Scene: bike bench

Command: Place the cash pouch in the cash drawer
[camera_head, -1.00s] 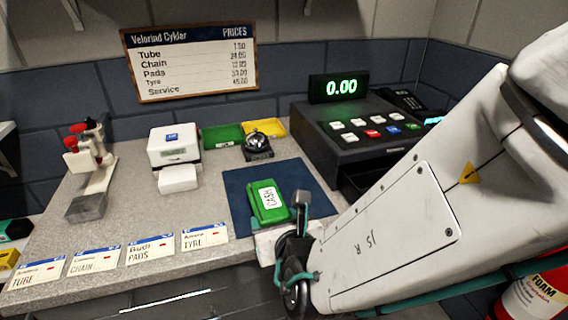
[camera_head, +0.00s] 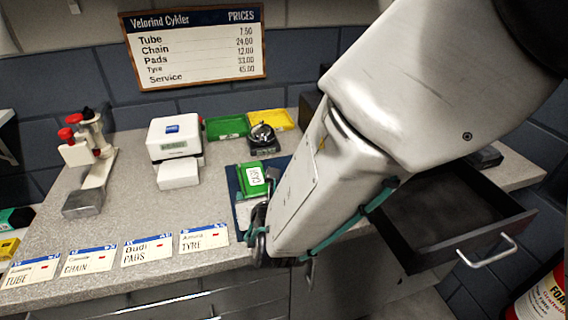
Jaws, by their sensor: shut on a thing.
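The green cash pouch (camera_head: 253,179) with a white CASH label is over the left part of the dark blue mat (camera_head: 234,184). My gripper (camera_head: 252,205) is shut on the pouch at its near side; the fingertips are partly hidden, and I cannot tell whether the pouch is clear of the mat. The cash drawer (camera_head: 440,215) stands open at the right, with a dark, empty-looking inside and a metal handle. My arm hides the register above it and part of the drawer's left side.
A white card printer (camera_head: 174,140), a green tray (camera_head: 226,127), a yellow tray (camera_head: 270,121) and a bell-like item (camera_head: 263,138) stand behind the pouch. Price cards (camera_head: 204,236) line the counter's front edge. A red extinguisher (camera_head: 541,300) is at the lower right.

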